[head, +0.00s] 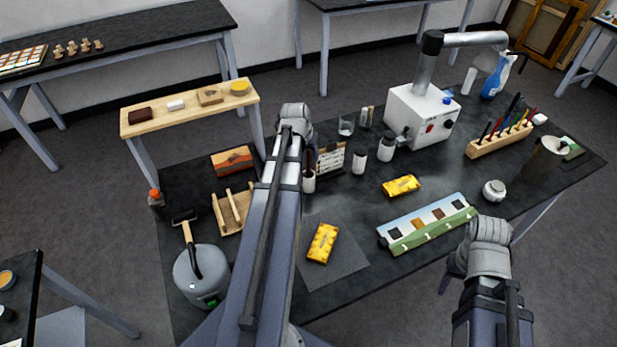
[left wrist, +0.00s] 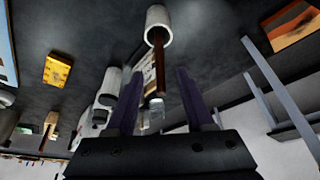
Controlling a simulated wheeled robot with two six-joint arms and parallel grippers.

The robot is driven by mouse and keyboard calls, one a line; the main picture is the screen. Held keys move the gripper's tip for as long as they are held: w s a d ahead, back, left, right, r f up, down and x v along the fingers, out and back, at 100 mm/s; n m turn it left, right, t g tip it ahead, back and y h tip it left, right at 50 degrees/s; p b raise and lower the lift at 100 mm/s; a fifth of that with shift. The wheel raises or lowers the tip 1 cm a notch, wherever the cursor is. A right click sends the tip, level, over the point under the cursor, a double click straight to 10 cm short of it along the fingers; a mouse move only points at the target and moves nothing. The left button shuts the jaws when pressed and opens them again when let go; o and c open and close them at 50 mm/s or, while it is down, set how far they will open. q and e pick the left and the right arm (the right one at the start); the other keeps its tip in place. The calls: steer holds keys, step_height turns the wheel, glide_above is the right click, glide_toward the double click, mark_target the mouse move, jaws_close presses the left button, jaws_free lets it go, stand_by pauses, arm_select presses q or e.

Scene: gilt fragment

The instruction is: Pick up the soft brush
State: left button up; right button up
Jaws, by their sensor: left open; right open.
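A brown handle (left wrist: 159,62), likely the soft brush, sticks out of a white cup (left wrist: 157,22) in the left wrist view; its lower end is hidden inside the cup. In that view my left gripper (left wrist: 158,78) is open, with the handle appearing between its two dark fingers. I cannot tell if they touch it. In the head view the cup (head: 308,182) stands just right of my left arm, and my left gripper (head: 306,140) is mostly hidden by its wrist. My right gripper (head: 447,278) is open and empty near the front right table edge.
Close right of the cup stand a small rack (head: 331,158) and white jars (head: 359,161). A wooden tray (head: 233,208) and a grey canister (head: 201,275) lie left. A yellow block (head: 322,243) sits on a grey mat (head: 340,270). A white machine (head: 420,115) stands behind.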

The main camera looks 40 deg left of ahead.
mark_target(308, 159)
arm_select(q)
steer(key=b+x, duration=0.1)
steer(key=x, duration=0.1)
steer(key=b+x, duration=0.1)
steer(key=b, duration=0.1)
steer(key=shift+s+f, duration=0.2)
steer(key=shift+f, duration=0.3)
steer(key=shift+w+f, duration=0.15)
steer(key=shift+f, duration=0.05)
steer(key=shift+r, duration=0.1)
jaws_close()
